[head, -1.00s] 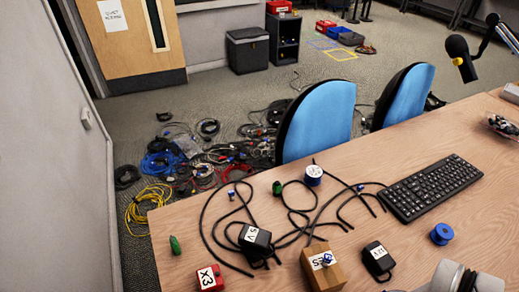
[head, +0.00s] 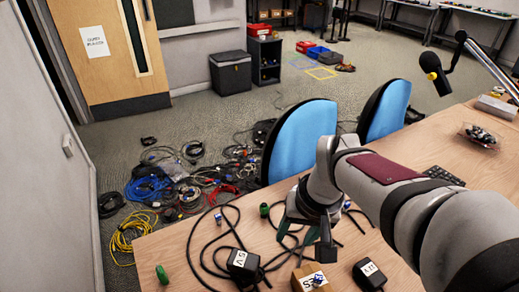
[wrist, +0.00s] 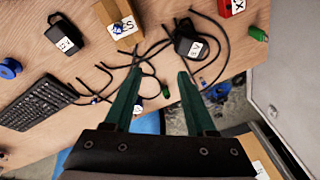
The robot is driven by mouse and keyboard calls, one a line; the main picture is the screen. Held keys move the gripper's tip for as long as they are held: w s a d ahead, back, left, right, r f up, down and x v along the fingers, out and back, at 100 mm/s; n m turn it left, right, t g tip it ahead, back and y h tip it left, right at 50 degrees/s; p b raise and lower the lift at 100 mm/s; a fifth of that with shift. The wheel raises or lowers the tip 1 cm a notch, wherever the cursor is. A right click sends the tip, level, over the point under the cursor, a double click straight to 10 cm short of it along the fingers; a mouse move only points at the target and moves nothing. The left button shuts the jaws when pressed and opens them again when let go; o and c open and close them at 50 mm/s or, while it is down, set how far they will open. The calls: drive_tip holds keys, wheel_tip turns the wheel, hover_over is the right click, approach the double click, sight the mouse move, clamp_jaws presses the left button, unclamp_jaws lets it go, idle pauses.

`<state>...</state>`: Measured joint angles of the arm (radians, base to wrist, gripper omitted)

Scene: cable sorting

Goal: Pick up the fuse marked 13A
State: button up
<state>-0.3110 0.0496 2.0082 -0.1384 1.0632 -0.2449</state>
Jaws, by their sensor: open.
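No 13A marking is readable, so I cannot tell which small piece is the fuse. A small blue-and-white piece (head: 218,217) stands near the cables at the left; it seems to show in the wrist view (wrist: 203,82). Another blue piece (head: 318,280) sits on the cardboard box (head: 302,279); both box (wrist: 121,15) and piece (wrist: 117,29) show in the wrist view. A green cylinder (head: 264,210) stands by the cables and shows between my fingers in the wrist view (wrist: 167,93). My gripper (head: 302,250) is open and empty above the cables; its green fingers point downward (wrist: 160,72).
Black cables (head: 208,245) loop across the table. Black adapters (head: 243,262) (head: 369,274) lie either side of the box. A keyboard (wrist: 38,102) and blue spool (wrist: 10,68) lie farther off. Another green cylinder (head: 161,273) is near the left edge, with bare wood around it.

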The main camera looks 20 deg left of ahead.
drive_tip(key=w+a+f+n, duration=0.3)
drive_tip(key=w+a, duration=0.3)
drive_tip(key=a, duration=0.2)
drive_tip(key=n+t+y, duration=0.1)
drive_tip(key=n, duration=0.3)
approach(218, 216)
drive_tip(key=shift+y, duration=0.3)
drive_tip(key=x, duration=1.1)
drive_tip(key=shift+d+f, duration=0.1)
drive_tip(key=shift+d, duration=0.2)
clamp_jaws()
